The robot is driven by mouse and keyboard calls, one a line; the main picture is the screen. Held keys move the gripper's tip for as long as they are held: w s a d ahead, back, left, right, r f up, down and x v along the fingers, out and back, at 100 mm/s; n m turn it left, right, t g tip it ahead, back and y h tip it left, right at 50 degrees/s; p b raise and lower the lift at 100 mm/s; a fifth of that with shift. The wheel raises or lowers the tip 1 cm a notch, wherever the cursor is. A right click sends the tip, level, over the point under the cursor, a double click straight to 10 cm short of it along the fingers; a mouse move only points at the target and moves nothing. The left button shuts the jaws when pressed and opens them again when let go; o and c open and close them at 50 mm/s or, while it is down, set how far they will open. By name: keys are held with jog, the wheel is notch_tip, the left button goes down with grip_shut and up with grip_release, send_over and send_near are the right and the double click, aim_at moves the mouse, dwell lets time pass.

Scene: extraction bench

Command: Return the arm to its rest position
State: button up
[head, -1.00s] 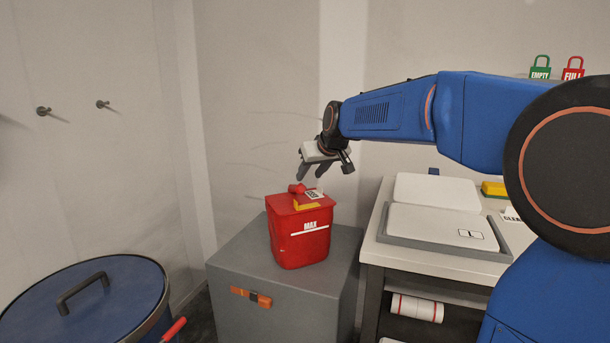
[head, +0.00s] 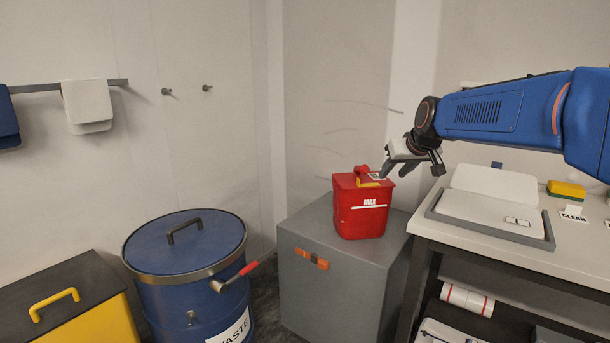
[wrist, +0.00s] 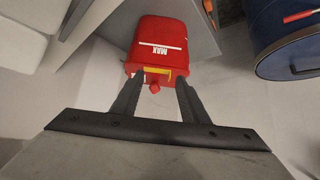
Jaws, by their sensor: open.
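My gripper (head: 392,174) is open and empty, just above and to the right of the red container's top in the head view. In the wrist view its two fingers (wrist: 158,78) stand apart, with the container beyond their tips. The red container (head: 361,216), marked MAX, has a red knob and a yellow part on its lid. It stands upright on a grey cabinet (head: 318,285). The wrist view also shows the red container (wrist: 160,38). I cannot tell whether the fingers touch it.
A blue waste drum (head: 185,262) with a red lever stands left of the cabinet, and a yellow bin (head: 85,315) farther left. At right a bench (head: 470,235) holds a grey tray (head: 545,241) with white pads and a yellow sponge (head: 566,190).

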jog(key=s+d+f+g, duration=0.1)
jog(key=s+f, duration=0.5)
jog(key=s, duration=0.8)
jog(key=s+d+f+m+g+h, duration=0.1)
jog(key=s+f, duration=0.5)
jog(key=s, duration=0.8)
jog(key=s+d+f+g, duration=0.1)
jog(key=s+f, duration=0.6)
jog(key=s, duration=0.8)
jog(key=shift+m+g, duration=0.4)
